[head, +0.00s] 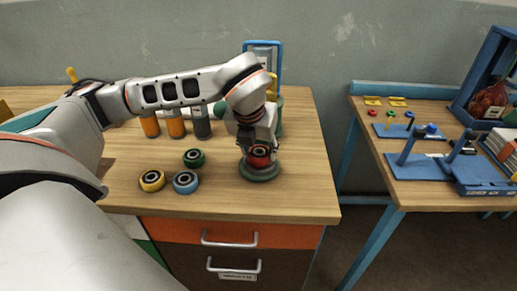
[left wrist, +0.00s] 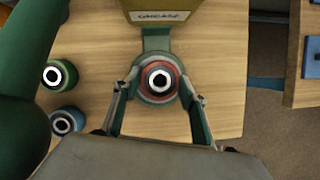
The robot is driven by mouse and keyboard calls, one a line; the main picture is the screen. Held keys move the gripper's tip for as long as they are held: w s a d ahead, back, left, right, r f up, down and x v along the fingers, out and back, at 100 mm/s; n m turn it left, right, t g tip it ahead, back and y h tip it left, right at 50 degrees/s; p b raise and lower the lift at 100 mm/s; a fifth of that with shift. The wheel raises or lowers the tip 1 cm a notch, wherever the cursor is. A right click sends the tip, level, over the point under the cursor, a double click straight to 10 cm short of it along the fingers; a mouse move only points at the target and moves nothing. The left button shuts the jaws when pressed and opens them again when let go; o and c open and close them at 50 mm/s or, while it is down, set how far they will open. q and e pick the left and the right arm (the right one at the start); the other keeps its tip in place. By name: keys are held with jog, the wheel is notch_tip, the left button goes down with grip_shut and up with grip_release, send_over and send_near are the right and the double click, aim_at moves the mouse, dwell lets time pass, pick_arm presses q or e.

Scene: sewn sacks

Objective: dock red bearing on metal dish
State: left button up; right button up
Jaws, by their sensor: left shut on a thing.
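The red bearing (head: 259,158) is between the fingers of my left gripper (head: 260,151), at the right part of the wooden worktop. In the left wrist view the bearing (left wrist: 159,67) shows as a red ring with a dark and white centre, with a finger on each side. The round grey-green dish (head: 260,175) is directly under the bearing. In the left wrist view a little of the dish's rim (left wrist: 160,101) shows around it. My left gripper is shut on the bearing. I cannot tell whether the bearing touches the dish. My right gripper is not in view.
Yellow (head: 152,181), blue (head: 186,182) and green (head: 194,158) bearings lie left of the dish. Orange cylinders (head: 176,127) and a dark one (head: 202,126) stand behind. A labelled container (left wrist: 163,13) is close behind the gripper. A second table with blue stands (head: 420,165) is at right.

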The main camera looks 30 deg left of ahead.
aim_at(259, 152)
pick_arm(q)
jog(key=shift+f+b, duration=0.3)
jog(key=shift+f, duration=0.25)
jog(key=o, duration=1.1)
jog(key=shift+p+v, duration=0.8)
jog(key=shift+v, duration=0.25)
jog(key=shift+p+v, duration=0.8)
jog(key=shift+v, duration=0.35)
jog(key=p+v, duration=0.4)
jog(key=v, duration=0.2)
jog(key=shift+s+r, duration=0.2)
jog(key=shift+r, duration=0.1)
